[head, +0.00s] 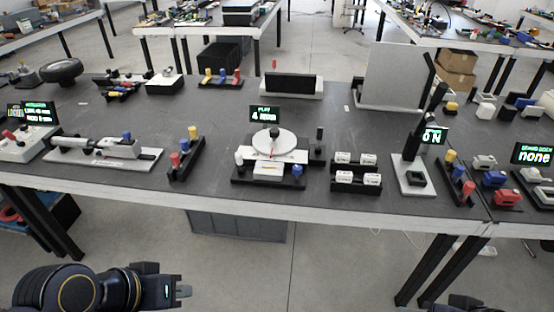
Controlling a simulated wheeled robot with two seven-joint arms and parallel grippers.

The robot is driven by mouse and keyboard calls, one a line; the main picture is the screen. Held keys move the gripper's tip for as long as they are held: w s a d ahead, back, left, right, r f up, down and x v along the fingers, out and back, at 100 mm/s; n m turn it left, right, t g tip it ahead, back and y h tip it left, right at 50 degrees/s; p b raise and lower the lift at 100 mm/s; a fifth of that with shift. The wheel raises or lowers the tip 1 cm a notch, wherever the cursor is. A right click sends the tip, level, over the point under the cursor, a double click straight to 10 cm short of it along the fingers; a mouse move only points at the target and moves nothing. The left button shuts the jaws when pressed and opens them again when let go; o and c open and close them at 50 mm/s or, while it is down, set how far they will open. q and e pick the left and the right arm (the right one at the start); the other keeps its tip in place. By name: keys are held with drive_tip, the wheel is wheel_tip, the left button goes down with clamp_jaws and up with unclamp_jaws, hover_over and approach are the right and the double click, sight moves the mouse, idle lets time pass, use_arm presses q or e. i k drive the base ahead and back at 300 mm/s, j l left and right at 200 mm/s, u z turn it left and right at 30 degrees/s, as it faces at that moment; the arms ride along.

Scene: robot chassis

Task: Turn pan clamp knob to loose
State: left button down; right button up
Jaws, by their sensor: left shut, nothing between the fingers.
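My left gripper (178,291) is at the bottom left, in front of and apart from the table, shut and empty. My right gripper is not in view; only a bit of dark arm shows at the bottom right.
On the table (225,196), a white fixture (105,155) with a cylinder stands left, and a rack of white blocks (356,184) right of the disc. A tall black handle on a white base (403,184) stands farther right. A grey bin (238,226) sits under the table.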

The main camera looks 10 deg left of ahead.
sight(297, 169)
drive_tip(key=i+u, duration=0.25)
drive_tip(key=i, duration=0.2)
drive_tip(key=i+l+u, duration=0.1)
drive_tip(key=i+u, duration=0.2)
drive_tip(key=i, duration=0.15)
